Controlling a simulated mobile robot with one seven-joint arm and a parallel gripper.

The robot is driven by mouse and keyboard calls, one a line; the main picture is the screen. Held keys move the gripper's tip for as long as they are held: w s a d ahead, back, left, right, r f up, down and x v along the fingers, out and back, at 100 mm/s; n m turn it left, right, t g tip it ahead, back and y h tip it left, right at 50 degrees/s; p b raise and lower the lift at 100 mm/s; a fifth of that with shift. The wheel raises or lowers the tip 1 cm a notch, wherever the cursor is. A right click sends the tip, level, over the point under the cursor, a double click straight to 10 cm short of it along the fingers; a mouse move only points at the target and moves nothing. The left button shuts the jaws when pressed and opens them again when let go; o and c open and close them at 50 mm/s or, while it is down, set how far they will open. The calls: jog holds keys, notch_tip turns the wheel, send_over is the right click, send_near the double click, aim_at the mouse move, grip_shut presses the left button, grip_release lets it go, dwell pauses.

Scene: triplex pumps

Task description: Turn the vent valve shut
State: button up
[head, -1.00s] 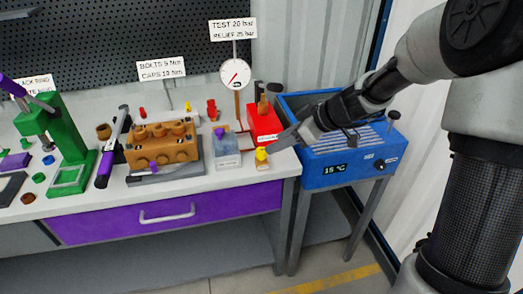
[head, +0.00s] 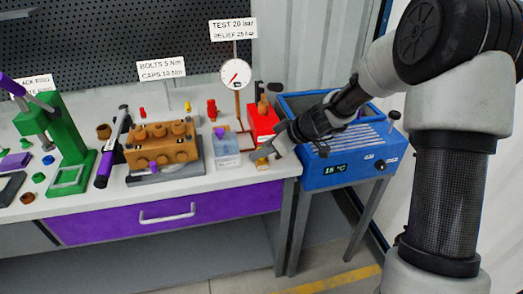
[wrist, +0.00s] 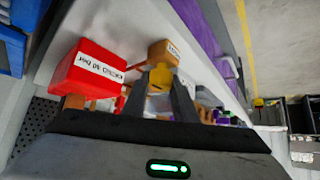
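The vent valve appears to be the small yellow handle (wrist: 160,79) on a tan block (wrist: 163,53), which carries a label. In the head view the tan block (head: 262,163) stands at the bench's front right corner, and my gripper mostly hides the handle. My gripper (head: 262,154) reaches in from the right, low over the block. In the wrist view my gripper (wrist: 162,95) has its two fingers apart, with the yellow handle showing between their tips. I cannot tell whether either finger touches it.
A red pump box (head: 262,121) stands just behind, with a gauge (head: 235,74) on a post. A clear tank (head: 225,149) is close on the left. A blue bath (head: 345,160) stands right of the bench, under my arm. Open floor lies in front.

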jog(key=c, duration=0.4)
jog(key=shift+f+b, duration=0.1)
jog(key=shift+b, duration=0.3)
